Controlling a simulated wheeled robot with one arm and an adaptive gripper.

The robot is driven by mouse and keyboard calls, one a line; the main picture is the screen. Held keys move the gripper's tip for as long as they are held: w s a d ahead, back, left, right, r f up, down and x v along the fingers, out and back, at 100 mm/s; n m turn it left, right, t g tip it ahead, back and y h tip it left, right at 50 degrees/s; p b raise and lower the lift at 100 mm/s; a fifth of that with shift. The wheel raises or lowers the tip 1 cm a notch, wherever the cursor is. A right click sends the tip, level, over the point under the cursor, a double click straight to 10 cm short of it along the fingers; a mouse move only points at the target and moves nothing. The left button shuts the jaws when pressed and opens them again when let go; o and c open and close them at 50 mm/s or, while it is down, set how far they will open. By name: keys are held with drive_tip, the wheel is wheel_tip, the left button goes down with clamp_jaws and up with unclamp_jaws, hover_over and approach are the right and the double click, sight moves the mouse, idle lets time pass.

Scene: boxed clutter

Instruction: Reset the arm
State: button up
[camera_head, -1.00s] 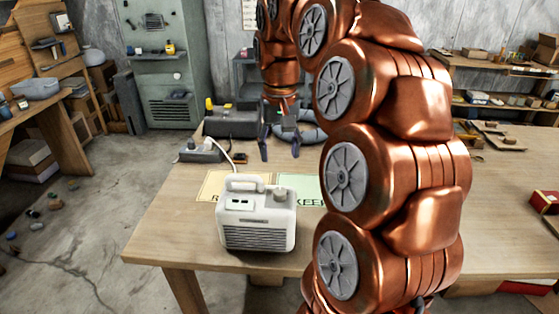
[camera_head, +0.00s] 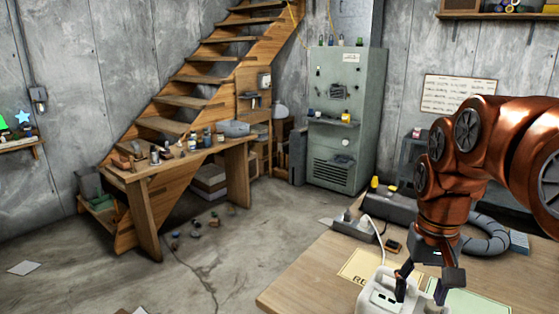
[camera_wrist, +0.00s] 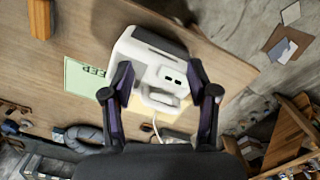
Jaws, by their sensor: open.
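My gripper (camera_head: 422,288) points down over the table with its fingers apart. It also shows in the wrist view (camera_wrist: 160,68). A white box-shaped appliance (camera_head: 376,298) with a top handle is partly cut off by the bottom edge of the head view, close by the fingers. In the wrist view the white appliance (camera_wrist: 150,50) lies beyond and between the open fingers, its handle (camera_wrist: 160,98) nearest my wrist. I cannot tell whether the fingers touch it.
The wooden table (camera_head: 310,275) holds a yellow card (camera_head: 362,265), a green card (camera_head: 470,302), a power strip (camera_head: 354,229) and a grey hose (camera_head: 488,236). A green cabinet (camera_head: 345,120) stands behind. Open concrete floor (camera_head: 215,265) lies left of the table.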

drive_tip(key=s+a+f+n+p, duration=0.1)
drive_tip(key=s+a+f+p, duration=0.1)
drive_tip(key=s, duration=0.6)
drive_tip(key=s+a+f+n+g+p, duration=0.1)
drive_tip(key=s+a+f, duration=0.3)
drive_tip(key=s, duration=0.5)
drive_tip(key=a+p, duration=0.1)
drive_tip(key=a, duration=0.1)
drive_tip(key=shift+s+a+f+n+p, duration=0.3)
drive_tip(key=shift+a+n, duration=0.1)
